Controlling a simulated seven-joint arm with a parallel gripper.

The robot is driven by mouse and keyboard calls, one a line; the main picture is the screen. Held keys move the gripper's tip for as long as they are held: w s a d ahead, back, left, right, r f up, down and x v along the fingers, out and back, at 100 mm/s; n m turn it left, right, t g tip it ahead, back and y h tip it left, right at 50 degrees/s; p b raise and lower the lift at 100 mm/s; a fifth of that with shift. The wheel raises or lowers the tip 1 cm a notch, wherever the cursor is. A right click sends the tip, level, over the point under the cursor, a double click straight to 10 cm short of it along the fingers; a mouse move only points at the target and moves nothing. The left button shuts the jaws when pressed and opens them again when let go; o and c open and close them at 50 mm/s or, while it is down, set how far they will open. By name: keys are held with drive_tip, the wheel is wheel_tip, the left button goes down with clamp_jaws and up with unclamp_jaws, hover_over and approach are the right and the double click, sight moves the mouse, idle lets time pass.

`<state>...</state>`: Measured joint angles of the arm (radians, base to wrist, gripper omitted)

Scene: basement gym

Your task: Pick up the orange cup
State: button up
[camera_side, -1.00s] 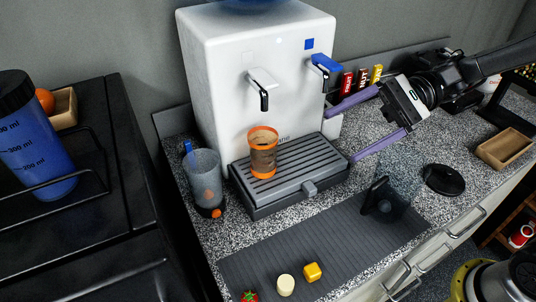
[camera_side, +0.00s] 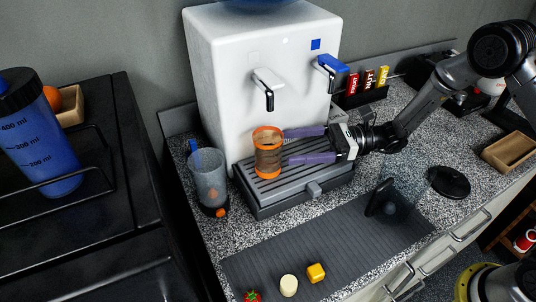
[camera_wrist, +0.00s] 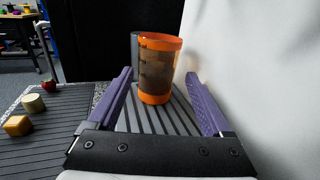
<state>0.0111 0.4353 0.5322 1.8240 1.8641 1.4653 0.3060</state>
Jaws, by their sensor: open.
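The orange cup (camera_side: 267,157), with an orange rim and base and a see-through brownish middle, stands upright on the ridged drip tray (camera_side: 259,201) of the white water dispenser. My gripper (camera_side: 286,146) is open, low over the tray to the right of the cup, its purple fingers pointing at it. In the wrist view the cup (camera_wrist: 157,68) stands just beyond and between the fingertips (camera_wrist: 160,75).
The white dispenser (camera_side: 222,75) rises close behind the cup, with a black-and-silver tap (camera_side: 267,85) above. A clear grey bottle (camera_side: 208,178) stands left of the tray. A dark mat (camera_side: 330,245) in front holds a yellow cube (camera_side: 316,273) and a cream cylinder (camera_side: 289,285).

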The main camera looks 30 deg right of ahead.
sight(267, 151)
drive_tip(key=x, duration=0.5)
drive_tip(key=shift+s+a+f, duration=0.1)
drive_tip(key=shift+a+f, duration=0.2)
drive_tip(key=shift+w+a, duration=0.25)
drive_tip(key=shift+a, duration=0.3)
drive_tip(key=c, duration=1.3)
drive_tip(key=shift+o, duration=0.2)
drive_tip(key=shift+r, duration=0.1)
